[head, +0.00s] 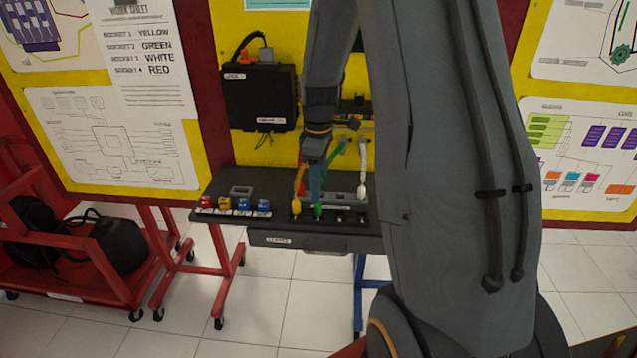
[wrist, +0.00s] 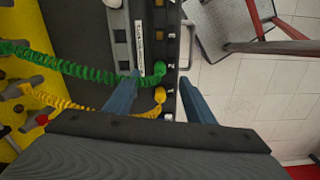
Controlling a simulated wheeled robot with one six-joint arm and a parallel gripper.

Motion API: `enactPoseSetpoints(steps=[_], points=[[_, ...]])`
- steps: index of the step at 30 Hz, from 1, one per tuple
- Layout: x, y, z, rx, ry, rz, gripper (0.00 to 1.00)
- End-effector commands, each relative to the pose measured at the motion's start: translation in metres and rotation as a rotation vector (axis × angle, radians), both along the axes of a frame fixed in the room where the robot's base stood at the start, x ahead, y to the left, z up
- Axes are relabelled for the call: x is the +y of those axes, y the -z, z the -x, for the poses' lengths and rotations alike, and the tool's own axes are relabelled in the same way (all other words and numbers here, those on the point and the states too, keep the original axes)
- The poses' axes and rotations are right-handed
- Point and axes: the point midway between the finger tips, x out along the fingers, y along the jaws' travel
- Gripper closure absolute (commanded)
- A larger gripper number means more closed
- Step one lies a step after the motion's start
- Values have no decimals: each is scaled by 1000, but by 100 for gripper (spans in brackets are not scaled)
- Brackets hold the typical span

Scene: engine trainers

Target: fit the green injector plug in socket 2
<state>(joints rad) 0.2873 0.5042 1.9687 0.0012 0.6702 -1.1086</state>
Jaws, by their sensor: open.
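The green injector plug (head: 318,210) stands on the black socket strip (head: 342,219), at the second place from the left, beside the yellow plug (head: 296,204). I cannot tell how deep it sits. In the wrist view the green plug (wrist: 159,69) lies between the tips of my gripper (wrist: 159,77), with a gap on each side. The yellow plug (wrist: 159,95) also shows between the fingers, nearer the palm. My gripper (head: 316,193) is open, pointing down over the strip. The green coiled cord (wrist: 85,68) runs off to the left under one finger.
The white plug (head: 362,191) is at a grey rail behind the strip. Red, yellow and blue blocks (head: 235,205) stand on the bench's left. A wiring sheet (head: 148,58) lists socket 2 as green. A black box (head: 259,97) hangs on the yellow panel. My arm hides the bench's right side.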

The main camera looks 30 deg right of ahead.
Motion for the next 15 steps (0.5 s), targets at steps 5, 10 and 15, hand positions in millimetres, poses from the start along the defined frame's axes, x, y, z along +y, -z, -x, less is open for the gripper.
enactPoseSetpoints(steps=[5,10,15], points=[[0,-2,0,-1,0,0,51],[-1,-20,-2,-5,0,2,51],[-1,-47,-2,-6,0,1,51]])
